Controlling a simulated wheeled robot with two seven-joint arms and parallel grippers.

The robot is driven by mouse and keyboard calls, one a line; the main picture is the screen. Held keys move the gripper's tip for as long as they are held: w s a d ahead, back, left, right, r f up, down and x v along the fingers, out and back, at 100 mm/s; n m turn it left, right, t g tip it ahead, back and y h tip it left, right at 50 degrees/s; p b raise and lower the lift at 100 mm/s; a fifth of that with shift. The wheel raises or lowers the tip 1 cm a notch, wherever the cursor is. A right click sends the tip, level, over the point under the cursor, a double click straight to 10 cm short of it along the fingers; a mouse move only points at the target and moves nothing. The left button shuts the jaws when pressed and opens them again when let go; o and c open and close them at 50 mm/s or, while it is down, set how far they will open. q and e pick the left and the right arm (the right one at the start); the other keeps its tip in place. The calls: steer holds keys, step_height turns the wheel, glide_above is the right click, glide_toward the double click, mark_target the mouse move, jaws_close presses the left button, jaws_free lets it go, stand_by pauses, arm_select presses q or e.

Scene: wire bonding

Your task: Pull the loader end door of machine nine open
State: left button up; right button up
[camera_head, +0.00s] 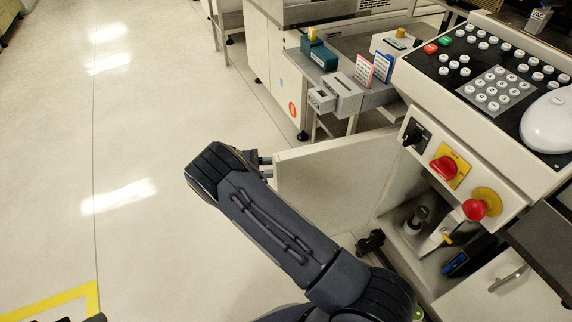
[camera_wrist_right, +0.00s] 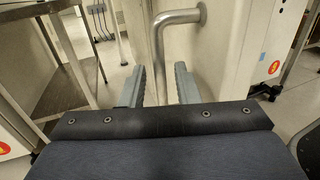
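A cream door panel (camera_head: 335,180) stands swung out from the machine under the control panel, with the compartment behind it exposed. My right gripper (camera_head: 266,166) is at the panel's far left edge in the head view. In the right wrist view the fingers (camera_wrist_right: 160,88) are apart, one on each side of a bent metal bar handle (camera_wrist_right: 178,17). The handle's vertical part runs down between them. Whether either finger touches it is unclear. The handle is hidden in the head view.
The control panel (camera_head: 487,75) has a red knob (camera_head: 443,167) and a red button (camera_head: 475,209) on its front. The compartment (camera_head: 408,245) holds small parts. A grey bench (camera_head: 377,98) with boxes stands behind the door. The floor (camera_head: 140,150) at left is clear.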

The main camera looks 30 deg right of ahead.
steer(key=v, duration=0.5)
steer(key=shift+a, duration=0.3)
steer(key=shift+w+a, duration=0.1)
